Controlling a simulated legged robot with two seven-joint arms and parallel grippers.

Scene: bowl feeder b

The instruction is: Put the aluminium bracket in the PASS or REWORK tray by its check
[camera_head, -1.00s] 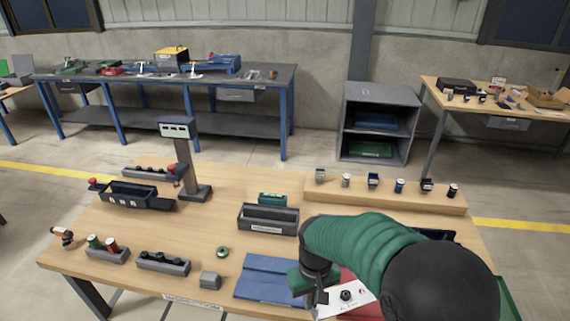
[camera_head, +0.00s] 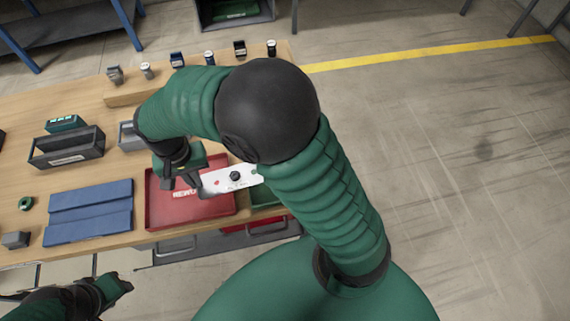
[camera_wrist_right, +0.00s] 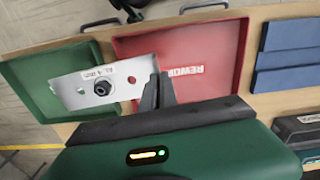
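The aluminium bracket (camera_head: 240,177) is a pale flat plate with a dark round knob, a small red mark and lettering too small to read. My right gripper (camera_head: 193,183) is shut on its left end in the head view. It also shows in the right wrist view (camera_wrist_right: 160,90), with the bracket (camera_wrist_right: 75,92) reaching left from the fingers. The bracket is above the red REWORK tray (camera_head: 160,218) and the green tray (camera_wrist_right: 25,75), spanning their adjoining edges. The green tray's label is not visible. My left gripper (camera_head: 118,285) is low at bottom left, near the table's front edge; its fingers are unclear.
A dark bin (camera_head: 65,148), a green ring (camera_head: 26,203) and a grey block (camera_head: 15,240) are further left.

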